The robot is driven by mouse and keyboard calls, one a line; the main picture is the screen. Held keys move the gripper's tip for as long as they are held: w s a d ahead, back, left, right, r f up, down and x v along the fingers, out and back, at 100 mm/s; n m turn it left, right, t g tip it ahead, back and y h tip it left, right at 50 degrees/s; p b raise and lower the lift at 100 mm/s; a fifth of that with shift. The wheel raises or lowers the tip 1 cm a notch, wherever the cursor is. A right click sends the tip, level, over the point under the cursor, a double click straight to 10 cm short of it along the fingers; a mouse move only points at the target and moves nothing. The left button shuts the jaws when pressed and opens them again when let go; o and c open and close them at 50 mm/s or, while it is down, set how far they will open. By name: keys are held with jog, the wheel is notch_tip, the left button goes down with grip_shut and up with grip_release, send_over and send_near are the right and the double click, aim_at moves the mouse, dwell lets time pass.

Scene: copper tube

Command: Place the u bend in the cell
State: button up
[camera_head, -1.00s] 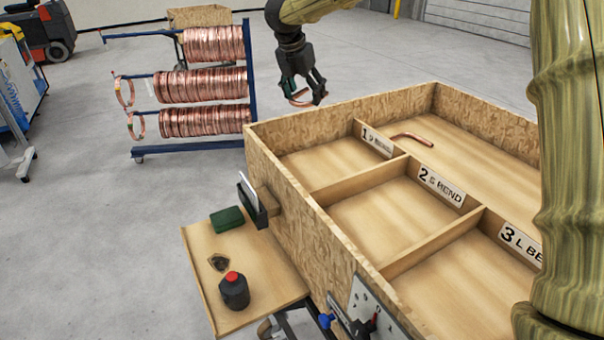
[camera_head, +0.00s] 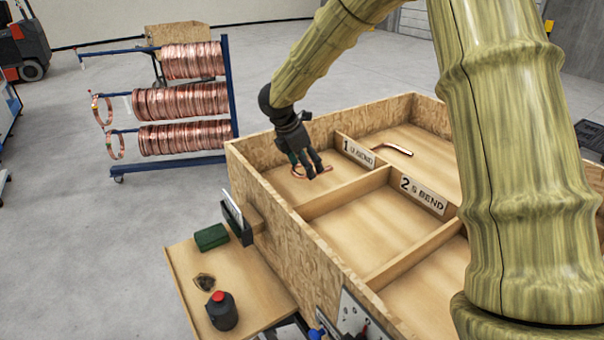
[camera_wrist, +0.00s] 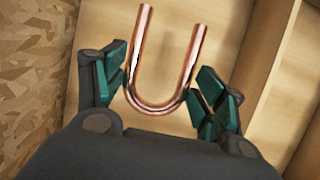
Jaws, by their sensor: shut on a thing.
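The copper u bend (camera_wrist: 138,85) is between the green-padded fingers of my gripper (camera_wrist: 168,100), which is shut on it. Its curve faces my palm and its two straight legs point away. In the head view, my gripper (camera_head: 311,170) is over the cell labelled "1 U BEND" (camera_head: 358,153), at the box's far left corner. The u bend (camera_head: 327,169) shows there as a thin copper line by the fingertips. I cannot tell whether it touches the cell floor (camera_head: 289,190); a soft shadow lies under it in the wrist view.
The cell labelled "2 S BEND" (camera_head: 424,195) is empty. Another bent copper tube (camera_head: 392,149) lies in the larger compartment behind the labels. The wooden partition (camera_head: 343,194) and chipboard outer wall (camera_head: 262,205) border the first cell. A rack of copper coils (camera_head: 180,103) stands at left.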

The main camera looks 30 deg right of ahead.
aim_at(309, 183)
jog(key=shift+s+f+p, duration=0.1)
jog(key=shift+f+p, duration=0.4)
jog(key=shift+f, duration=0.55)
notch_tip(309, 183, down, 2)
jog(key=shift+f+p, duration=0.2)
jog(key=shift+p, duration=0.15)
jog(key=o, duration=1)
jog(key=shift+r, duration=0.1)
jog(key=b+v, duration=0.4)
jog(key=v, duration=0.8)
